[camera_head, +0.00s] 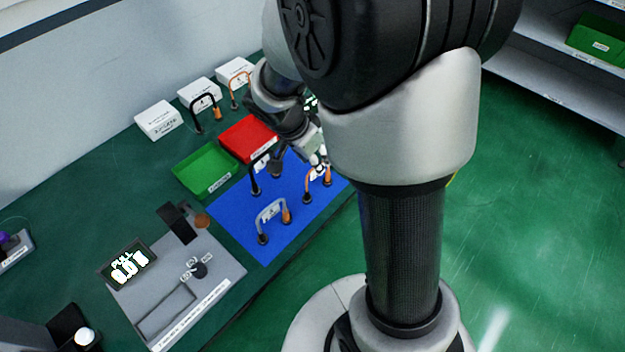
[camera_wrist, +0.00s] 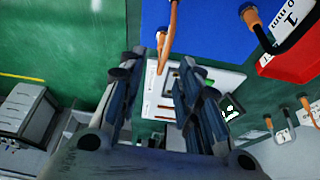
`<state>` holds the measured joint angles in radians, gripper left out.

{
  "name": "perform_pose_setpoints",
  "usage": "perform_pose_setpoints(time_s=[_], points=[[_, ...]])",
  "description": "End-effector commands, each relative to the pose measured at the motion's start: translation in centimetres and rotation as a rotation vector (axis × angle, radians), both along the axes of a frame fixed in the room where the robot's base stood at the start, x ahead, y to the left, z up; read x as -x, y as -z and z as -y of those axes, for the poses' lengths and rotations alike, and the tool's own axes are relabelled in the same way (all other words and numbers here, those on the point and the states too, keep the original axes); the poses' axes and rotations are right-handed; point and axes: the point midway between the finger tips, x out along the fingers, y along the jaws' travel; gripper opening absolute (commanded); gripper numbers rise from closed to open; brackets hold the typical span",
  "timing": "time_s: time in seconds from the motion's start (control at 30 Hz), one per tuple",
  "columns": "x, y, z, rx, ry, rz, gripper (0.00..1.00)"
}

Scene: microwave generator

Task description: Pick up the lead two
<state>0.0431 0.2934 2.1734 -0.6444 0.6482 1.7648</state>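Three arched leads stand on the blue mat (camera_head: 235,222) in the head view: a grey one (camera_head: 270,206) at the front, a black one (camera_head: 254,184) near the red tray, and an orange one (camera_head: 309,186) at the right. Their tags are too small to read, so I cannot tell which is lead two. My gripper (camera_head: 298,162) is low over the mat's far part, partly hidden by my arm. In the wrist view my gripper (camera_wrist: 158,72) has its fingers apart. An orange lead (camera_wrist: 168,38) shows beyond and between the fingertips; contact is not visible.
A red tray (camera_head: 243,140) and a green tray (camera_head: 205,168) stand beside the mat. White boxes (camera_head: 158,120) line the wall, with more leads near them. A grey instrument with a display (camera_head: 127,263) is at the front left. Shelves (camera_head: 560,70) stand at the right.

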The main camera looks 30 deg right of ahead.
Motion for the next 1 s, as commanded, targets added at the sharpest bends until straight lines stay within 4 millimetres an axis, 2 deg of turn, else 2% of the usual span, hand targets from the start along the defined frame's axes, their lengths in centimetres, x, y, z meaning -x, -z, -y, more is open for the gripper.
perform_pose_setpoints(time_s=[0.17, 0.4, 0.5, 0.73, 1.0], points=[[-0.1, 0.9, 0.2, 0.0, -0.001, -0.002, 0.32], [-0.7, 4.4, 1.0, 0.0, 0.0, -0.003, 0.32], [-0.8, 5.2, 1.4, 0.001, 0.0, -0.002, 0.32], [-0.9, 5.2, 1.4, 0.0, -0.001, 0.001, 0.31], [-0.9, 5.1, 1.4, 0.0, -0.001, 0.0, 0.13]])
